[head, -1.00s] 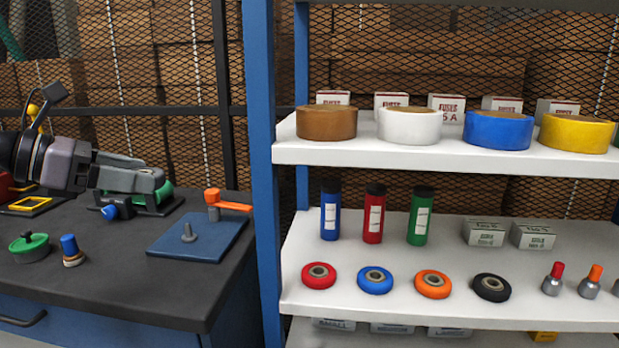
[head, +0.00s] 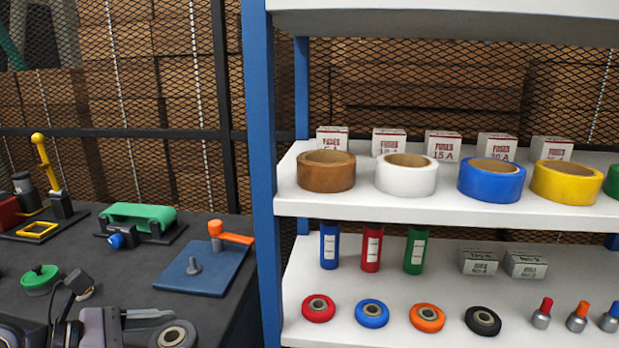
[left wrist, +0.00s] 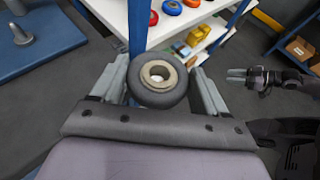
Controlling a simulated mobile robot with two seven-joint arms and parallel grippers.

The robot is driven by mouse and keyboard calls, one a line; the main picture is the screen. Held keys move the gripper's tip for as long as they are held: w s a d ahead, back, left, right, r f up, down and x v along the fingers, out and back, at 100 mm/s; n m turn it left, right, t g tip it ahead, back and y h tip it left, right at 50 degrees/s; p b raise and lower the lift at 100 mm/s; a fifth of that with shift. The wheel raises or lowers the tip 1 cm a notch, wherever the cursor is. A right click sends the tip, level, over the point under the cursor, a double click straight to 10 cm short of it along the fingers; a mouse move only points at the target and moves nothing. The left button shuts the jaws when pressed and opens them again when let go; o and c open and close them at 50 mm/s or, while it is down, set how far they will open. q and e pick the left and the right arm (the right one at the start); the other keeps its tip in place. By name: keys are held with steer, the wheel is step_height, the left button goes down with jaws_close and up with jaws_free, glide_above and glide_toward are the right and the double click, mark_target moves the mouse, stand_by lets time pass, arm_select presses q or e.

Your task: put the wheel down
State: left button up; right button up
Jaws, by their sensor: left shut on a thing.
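A dark grey wheel (left wrist: 144,96) with a beige hub is held between the two fingers of my left gripper (left wrist: 158,84) in the left wrist view. In the head view the wheel (head: 187,329) shows at the bottom left, partly cut off, beside my left gripper (head: 150,318). The wheel is in front of the bench's blue plate (head: 196,278), which carries an upright grey peg (head: 193,266) and an orange handle (head: 229,234). My right gripper (left wrist: 238,76) is small at the right of the left wrist view, away from the wheel; its opening is unclear.
Tape rolls stand above.

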arm_select(q)
steer(key=shift+s+a+f+n+t+y+p, duration=0.1)
steer(key=shift+s+f+n+t+y+p, duration=0.1)
steer(key=shift+s+n+t+y, duration=0.5)
steer(key=shift+s+d+f+n+t+y+p, duration=0.15)
steer(key=shift+s+n+t+y, duration=0.15)
steer(key=shift+n+t+y, duration=0.7)
steer(key=shift+s+a+f+n+t+y+p, duration=0.1)
steer(key=shift+s+a+n+t+y+p, duration=0.1)
steer(key=shift+s+n+t+y, duration=0.65)
steer(key=shift+w+n+g, duration=0.25)
steer(key=shift+w+g, duration=0.1)
steer(key=shift+h, duration=0.25)
